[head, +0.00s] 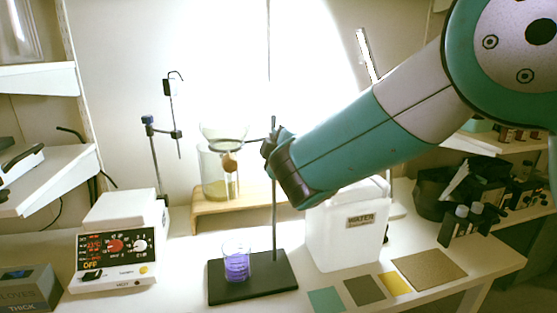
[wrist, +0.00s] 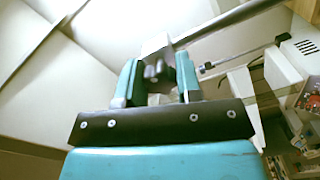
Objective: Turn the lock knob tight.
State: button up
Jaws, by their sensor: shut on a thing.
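My gripper (head: 274,148) is at the upper part of the upright rod (head: 274,215) of a stand with a black base (head: 225,288). In the wrist view my two teal fingers (wrist: 158,80) are shut on the dark lock knob (wrist: 157,70), which sits on a grey clamp block (wrist: 155,46) at the metal rod (wrist: 225,20). In the head view the knob is hidden by my gripper. A support ring (head: 232,146) reaches left from the rod, with a clear glass vessel (head: 222,131) at it. How tight the knob is cannot be told.
A beaker of purple liquid (head: 237,265) stands on the black base. Behind are a wooden riser (head: 200,222) and a second stand (head: 155,160). A white water container (head: 340,245) is close on the right, and a white hotplate device (head: 115,255) on the left.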

jog(key=m+b, duration=0.2)
jog(key=b, duration=0.1)
jog(key=m+b, duration=0.2)
jog(key=shift+f+m+b, duration=0.3)
jog(key=shift+f+b, duration=0.05)
jog(key=shift+b, duration=0.05)
jog(key=m+b, duration=0.3)
jog(key=b, duration=0.1)
jog(key=shift+m+b, duration=0.3)
jog(key=shift+m, duration=0.1)
jog(key=m+b, duration=0.5)
jog(key=shift+r+b, duration=0.1)
jog(key=shift+b, duration=0.3)
jog(key=shift+r+m+b, duration=0.2)
jog(key=shift+m+b, duration=1.3)
jog(key=shift+m, duration=0.5)
jog(key=shift+r, duration=0.1)
jog(key=o, duration=0.9)
jog(key=shift+o, duration=0.2)
jog(key=shift+s, duration=0.1)
jog(key=b+v, duration=0.1)
jog(key=v, duration=1.6)
jog(key=shift+b, duration=0.35)
